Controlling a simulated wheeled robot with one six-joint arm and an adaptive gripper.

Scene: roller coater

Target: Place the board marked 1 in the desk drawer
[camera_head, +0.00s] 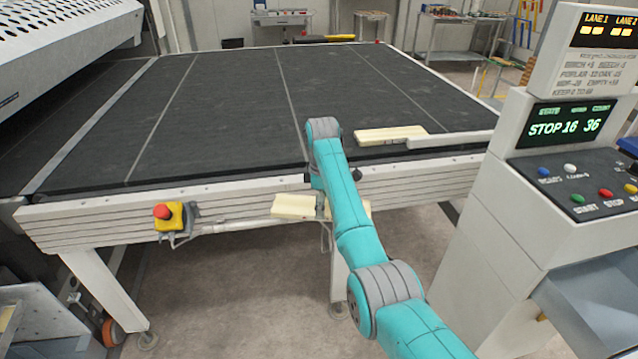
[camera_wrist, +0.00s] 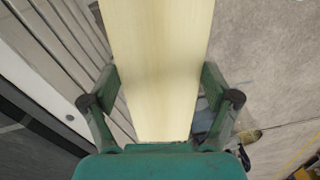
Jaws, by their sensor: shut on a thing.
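My gripper (camera_wrist: 160,110) is shut on a pale wooden board (camera_wrist: 155,50), which runs up and out of the wrist view between the two fingers. In the head view the held board (camera_head: 292,206) is in front of the conveyor's near side rail, partly hidden by my arm. No number can be read on it. A second pale board (camera_head: 390,134) lies on the dark conveyor bed near its right front edge. I cannot see a mark on that one either. No desk drawer can be made out in either view.
The wide conveyor (camera_head: 230,100) fills the middle, with a red emergency button (camera_head: 162,211) on its near rail. A control console (camera_head: 560,190) reading STOP 16 36 stands close on the right. A white bar (camera_head: 450,139) lies on the bed edge. Floor is open below the held board.

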